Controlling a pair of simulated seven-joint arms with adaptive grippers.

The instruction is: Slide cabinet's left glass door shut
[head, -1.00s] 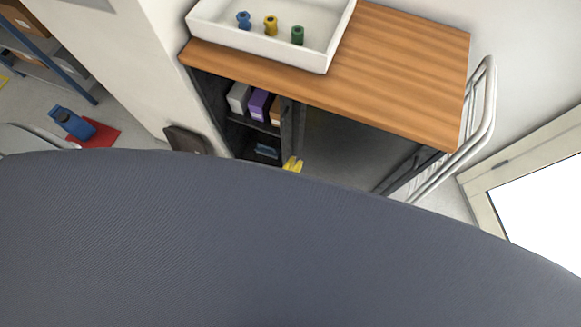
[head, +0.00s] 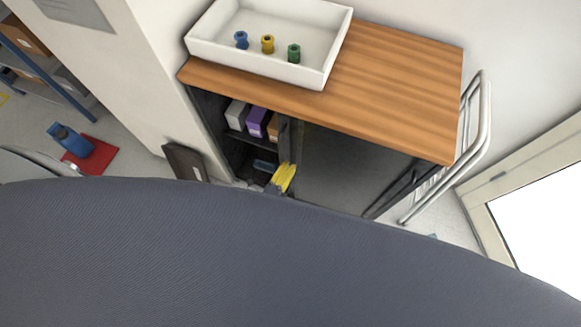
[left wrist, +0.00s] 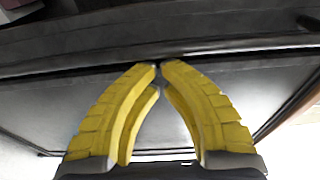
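The cabinet (head: 320,118) has a wooden top and a dark front. Its left part stands open and shows boxes on a shelf. A dark glass door panel (head: 350,165) covers the middle and right; an upright dark door edge (head: 285,135) borders the opening. My left gripper (head: 287,166) has yellow fingers and is at this edge, low on the front. In the left wrist view its fingertips (left wrist: 160,64) come together close to a dark frame bar (left wrist: 220,45); nothing clearly sits between them. Whether they touch the door I cannot tell. My right gripper is not visible.
A white tray (head: 212,46) with small blue, yellow and green pieces stands on the top. Metal rails (head: 478,125) are at the right. A dark flat object (head: 184,162) leans left of the cabinet. A large dark rounded surface (head: 280,255) hides the lower view.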

